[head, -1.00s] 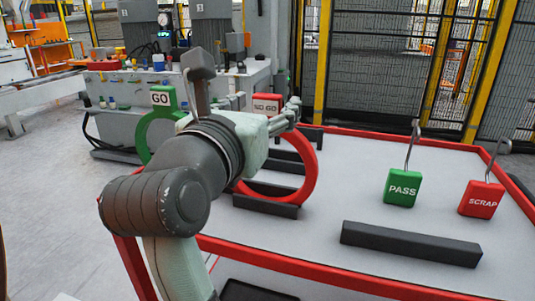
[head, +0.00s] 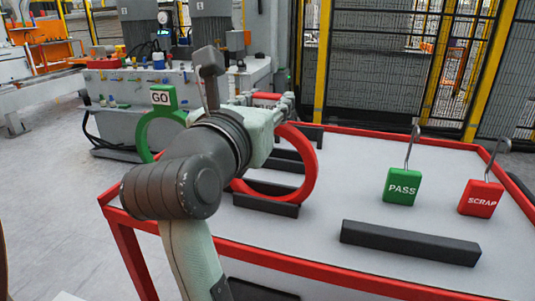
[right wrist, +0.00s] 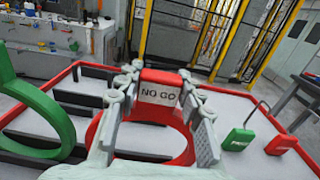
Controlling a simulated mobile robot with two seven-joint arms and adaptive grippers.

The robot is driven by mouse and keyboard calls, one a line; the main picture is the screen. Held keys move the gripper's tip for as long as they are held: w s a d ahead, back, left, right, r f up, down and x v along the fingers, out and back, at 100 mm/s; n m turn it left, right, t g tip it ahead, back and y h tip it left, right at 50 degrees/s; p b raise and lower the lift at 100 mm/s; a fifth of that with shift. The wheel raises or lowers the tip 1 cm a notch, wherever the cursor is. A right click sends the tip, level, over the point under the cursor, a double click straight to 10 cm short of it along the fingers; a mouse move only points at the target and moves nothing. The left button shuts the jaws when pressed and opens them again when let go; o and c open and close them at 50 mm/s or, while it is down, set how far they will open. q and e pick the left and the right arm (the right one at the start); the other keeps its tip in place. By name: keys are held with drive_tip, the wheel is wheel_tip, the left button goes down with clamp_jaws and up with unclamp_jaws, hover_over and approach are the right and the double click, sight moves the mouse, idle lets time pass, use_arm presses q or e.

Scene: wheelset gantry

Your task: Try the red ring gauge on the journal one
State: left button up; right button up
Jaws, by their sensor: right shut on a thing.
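The red ring gauge (head: 310,168), labelled NO GO in the right wrist view (right wrist: 160,95), stands upright over a dark rest on the table. My right gripper (head: 284,101) is at its top block. In the right wrist view the two fingers (right wrist: 158,76) lie on either side of that block, shut on it. The ring's lower part still appears at the dark rest. My wrist hides part of the ring in the head view. My left gripper does not show. No journal can be made out in these frames.
The green GO ring (head: 145,128) stands left of my right arm. Green PASS (head: 402,187) and red SCRAP (head: 481,198) tags with hooks are on the right of the red-rimmed table (head: 330,211). A dark bar (head: 410,243) lies in front of them. Fencing stands behind.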

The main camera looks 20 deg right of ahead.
drive_tip(key=shift+c, duration=1.4)
drive_tip(key=shift+r+p, duration=1.1)
drive_tip(key=shift+r, duration=3.2)
